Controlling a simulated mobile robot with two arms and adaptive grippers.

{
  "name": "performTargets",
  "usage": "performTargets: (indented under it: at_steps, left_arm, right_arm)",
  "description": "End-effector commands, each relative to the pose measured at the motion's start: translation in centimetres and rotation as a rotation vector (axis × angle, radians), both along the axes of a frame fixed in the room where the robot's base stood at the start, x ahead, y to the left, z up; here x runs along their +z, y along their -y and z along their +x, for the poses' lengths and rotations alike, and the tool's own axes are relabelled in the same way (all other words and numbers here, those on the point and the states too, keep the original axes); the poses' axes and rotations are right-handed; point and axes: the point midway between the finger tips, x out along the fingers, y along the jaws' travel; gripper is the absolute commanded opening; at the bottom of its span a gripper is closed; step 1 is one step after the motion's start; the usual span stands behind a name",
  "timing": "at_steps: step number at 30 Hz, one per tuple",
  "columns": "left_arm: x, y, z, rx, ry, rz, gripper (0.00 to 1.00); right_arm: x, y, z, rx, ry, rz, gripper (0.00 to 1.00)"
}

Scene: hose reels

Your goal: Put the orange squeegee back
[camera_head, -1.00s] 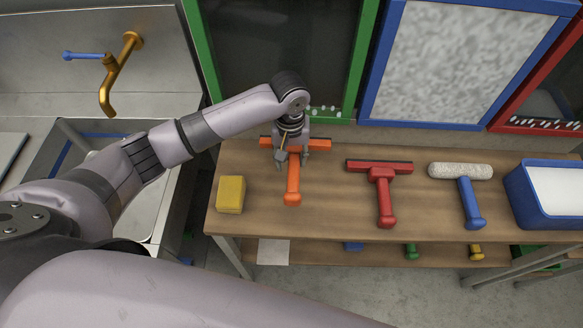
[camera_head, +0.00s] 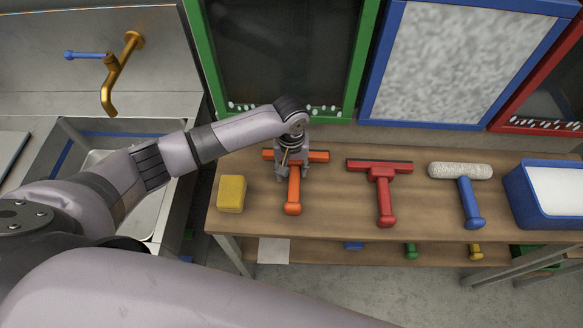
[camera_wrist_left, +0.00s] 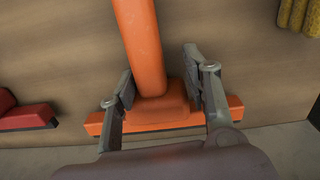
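The orange squeegee (camera_head: 294,190) lies on the wooden table with its head toward the wall and its handle toward the table's front edge. Its handle and collar show large in the left wrist view (camera_wrist_left: 145,45). My left gripper (camera_head: 295,170) is low over the squeegee near where handle and head join. In the left wrist view its two fingers (camera_wrist_left: 160,85) stand on either side of the collar, with wood showing between the handle and the right-hand finger. The fingers look open; contact with the collar is hard to tell. My right gripper is not in view.
A yellow sponge (camera_head: 231,194) sits left of the squeegee. A red squeegee (camera_head: 384,190), a blue-handled roller (camera_head: 468,190) and a blue tub (camera_head: 520,190) stand to the right. Framed panels line the wall behind. A sink with a brass tap (camera_head: 122,70) is at left.

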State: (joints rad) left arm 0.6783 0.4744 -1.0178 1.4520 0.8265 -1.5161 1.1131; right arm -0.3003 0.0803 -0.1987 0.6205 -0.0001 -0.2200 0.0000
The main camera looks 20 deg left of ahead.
Motion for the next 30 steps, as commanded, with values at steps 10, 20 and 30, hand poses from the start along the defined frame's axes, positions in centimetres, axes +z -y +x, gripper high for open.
performTargets:
  at_steps: [10,20,30]
  left_arm:
    - [0.0,0.0,0.0,0.000,0.000,0.000,0.60]
    - [1.8,0.0,0.1,-0.001,0.003,-0.003,0.60]
    - [8.9,-0.1,0.2,0.000,0.003,-0.003,0.60]
  right_arm:
    - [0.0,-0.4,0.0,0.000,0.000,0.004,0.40]
    - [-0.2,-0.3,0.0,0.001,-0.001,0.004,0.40]
    - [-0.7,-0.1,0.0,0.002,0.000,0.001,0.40]
